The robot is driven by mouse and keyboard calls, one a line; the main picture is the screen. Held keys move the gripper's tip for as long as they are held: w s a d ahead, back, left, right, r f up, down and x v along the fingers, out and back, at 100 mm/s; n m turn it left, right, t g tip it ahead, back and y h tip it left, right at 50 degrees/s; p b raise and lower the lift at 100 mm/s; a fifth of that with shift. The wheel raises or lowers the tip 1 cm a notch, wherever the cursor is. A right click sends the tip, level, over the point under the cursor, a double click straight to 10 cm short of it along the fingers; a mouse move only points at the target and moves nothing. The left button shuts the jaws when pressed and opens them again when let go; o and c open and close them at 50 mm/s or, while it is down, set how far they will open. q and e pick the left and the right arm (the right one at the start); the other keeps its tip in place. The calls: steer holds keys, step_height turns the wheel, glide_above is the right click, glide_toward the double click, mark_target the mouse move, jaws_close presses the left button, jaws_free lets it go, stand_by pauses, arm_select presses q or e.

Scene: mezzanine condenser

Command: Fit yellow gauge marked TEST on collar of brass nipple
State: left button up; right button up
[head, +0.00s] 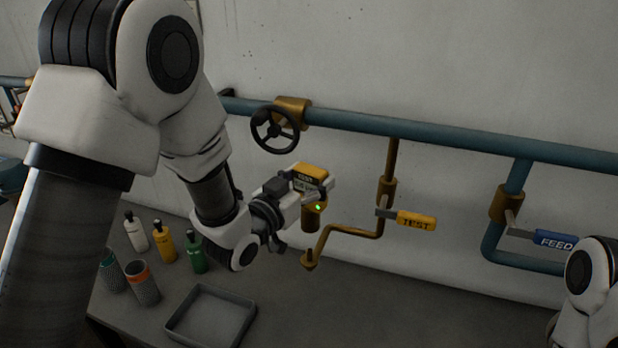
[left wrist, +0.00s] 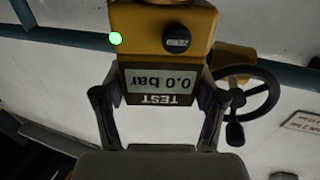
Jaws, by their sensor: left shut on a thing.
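The yellow gauge (head: 310,174) is held upright by my left gripper (head: 296,208) in front of the wall. In the left wrist view the gauge (left wrist: 160,28) is upside down, with a display (left wrist: 165,84) reading 0.0 bar above the word TEST, and the fingers (left wrist: 158,118) close on both sides. The brass nipple (head: 309,260) stands at the end of the bent brass pipe, just below the gauge. The gauge's lower end appears above the nipple, with a gap between them; its exact alignment in depth I cannot tell. My right gripper is out of view.
A yellow valve handle marked TEST (head: 415,220) and a blue handle marked FEED (head: 553,241) stick out at right. A black handwheel (head: 275,130) is above left. Below are a grey tray (head: 171,327), several bottles (head: 165,245) and two cups (head: 142,283). The bench right of the tray looks clear.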

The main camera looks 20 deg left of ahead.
mark_target(308, 207)
arm_select(q)
steer(key=f+b, duration=0.4)
steer(key=shift+s+a+f, duration=0.1)
steer(key=shift+s+f, duration=0.1)
steer(key=shift+f, duration=0.2)
steer(key=shift+w+f, duration=0.2)
steer(key=shift+s+r, duration=0.1)
steer(key=shift+s, duration=0.05)
stand_by(0.3)
steer(key=shift+b, duration=0.4)
stand_by(0.6)
